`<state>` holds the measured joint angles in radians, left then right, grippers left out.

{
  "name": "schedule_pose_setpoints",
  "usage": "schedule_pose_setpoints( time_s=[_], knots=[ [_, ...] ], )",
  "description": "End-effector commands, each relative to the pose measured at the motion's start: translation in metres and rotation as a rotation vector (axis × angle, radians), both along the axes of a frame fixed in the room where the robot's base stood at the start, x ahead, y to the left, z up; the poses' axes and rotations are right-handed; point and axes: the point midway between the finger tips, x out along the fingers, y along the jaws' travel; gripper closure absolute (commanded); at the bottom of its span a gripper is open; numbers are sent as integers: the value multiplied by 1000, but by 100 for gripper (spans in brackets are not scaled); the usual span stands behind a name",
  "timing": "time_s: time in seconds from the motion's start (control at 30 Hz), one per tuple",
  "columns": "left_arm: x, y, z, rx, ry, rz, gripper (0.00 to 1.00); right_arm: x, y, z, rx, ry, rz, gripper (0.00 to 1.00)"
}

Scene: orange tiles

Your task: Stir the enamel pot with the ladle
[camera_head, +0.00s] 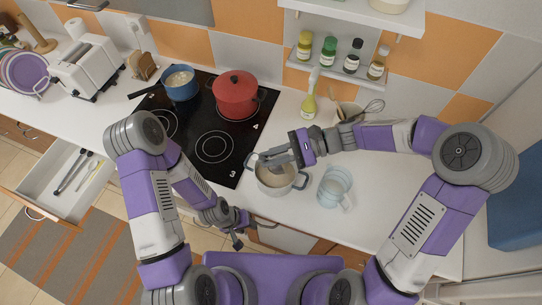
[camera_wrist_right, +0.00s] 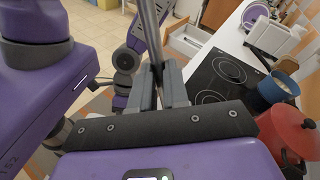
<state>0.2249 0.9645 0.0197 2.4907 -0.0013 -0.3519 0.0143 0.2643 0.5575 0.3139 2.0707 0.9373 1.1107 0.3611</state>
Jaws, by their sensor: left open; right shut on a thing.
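The enamel pot (camera_head: 287,190), light grey with two side handles and pale contents, stands on the white counter right of the hob. In the right wrist view my right gripper (camera_wrist_right: 160,88) is shut on the ladle's grey metal handle (camera_wrist_right: 150,35). The ladle's bowl cannot be made out in either view. My left gripper (camera_head: 241,234) is open and empty, low by the counter's front edge, below and left of the pot.
A red lidded pot (camera_head: 236,96) and a blue pan (camera_head: 180,84) stand on the black hob (camera_head: 209,167). A pale blue ribbed jug (camera_head: 334,188) stands close right of the enamel pot. An oil bottle (camera_head: 309,107) and utensil holder (camera_head: 347,112) stand behind. An open drawer (camera_head: 64,199) juts out left.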

Motion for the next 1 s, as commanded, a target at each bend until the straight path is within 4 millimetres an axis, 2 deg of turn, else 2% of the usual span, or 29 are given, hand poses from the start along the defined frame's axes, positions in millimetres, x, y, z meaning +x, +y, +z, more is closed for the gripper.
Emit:
schedule_pose_setpoints(
  time_s=[0.6,1.0],
  knots=[
    [0,0,-28,0,0,0,57,19,-6,-48,0,1,0,100],
    [0,0,-39,0,0,0,57,27,-9,-68,0,0,0,100]
  ],
)
